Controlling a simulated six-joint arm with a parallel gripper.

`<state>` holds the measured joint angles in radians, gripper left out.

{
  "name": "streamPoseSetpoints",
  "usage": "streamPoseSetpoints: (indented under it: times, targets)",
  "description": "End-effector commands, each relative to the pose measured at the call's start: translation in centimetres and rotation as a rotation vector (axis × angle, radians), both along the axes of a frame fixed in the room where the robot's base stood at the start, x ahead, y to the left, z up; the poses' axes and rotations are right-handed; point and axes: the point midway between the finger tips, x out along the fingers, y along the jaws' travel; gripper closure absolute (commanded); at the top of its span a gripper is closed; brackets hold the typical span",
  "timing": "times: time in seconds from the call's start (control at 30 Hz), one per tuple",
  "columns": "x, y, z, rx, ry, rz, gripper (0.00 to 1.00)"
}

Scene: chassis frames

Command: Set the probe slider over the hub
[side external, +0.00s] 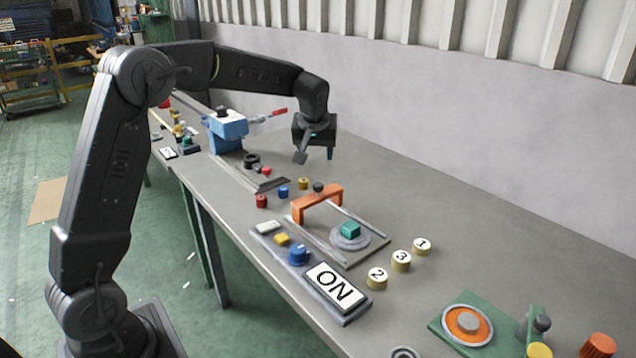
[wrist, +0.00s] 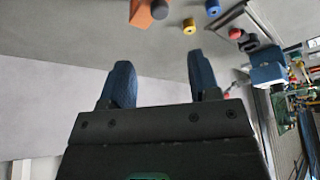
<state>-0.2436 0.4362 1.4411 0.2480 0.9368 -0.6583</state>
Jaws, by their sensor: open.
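The probe slider is an orange bridge (side external: 317,203) with a dark knob (side external: 318,187) on top. It straddles two rails at the far end of a grey plate (side external: 371,248). The hub is a teal block (side external: 350,230) on a round grey disc (side external: 350,240) at the plate's near end, apart from the bridge. My gripper (side external: 316,157) is open and empty above the bench, behind the slider. In the wrist view the fingers of my gripper (wrist: 163,85) are spread, and part of the orange bridge (wrist: 141,14) shows at the top edge; the hub is out of that view.
A panel with an ON plate (side external: 338,290) lies in front of the rails. Numbered discs (side external: 401,261) stand to the right. Small red, blue and yellow cylinders (side external: 283,193) sit left of the slider, before a blue vise (side external: 226,130). The bench along the wall is clear.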

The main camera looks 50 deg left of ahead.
Motion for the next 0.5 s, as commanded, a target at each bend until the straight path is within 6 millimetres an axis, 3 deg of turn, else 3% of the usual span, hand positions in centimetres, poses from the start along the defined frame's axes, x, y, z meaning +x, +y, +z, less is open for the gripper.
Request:
streamPoseSetpoints:
  times: [0.5]
  targets:
    - [2.6, 2.7, -9.4, -0.001, 0.005, -0.001, 0.44]
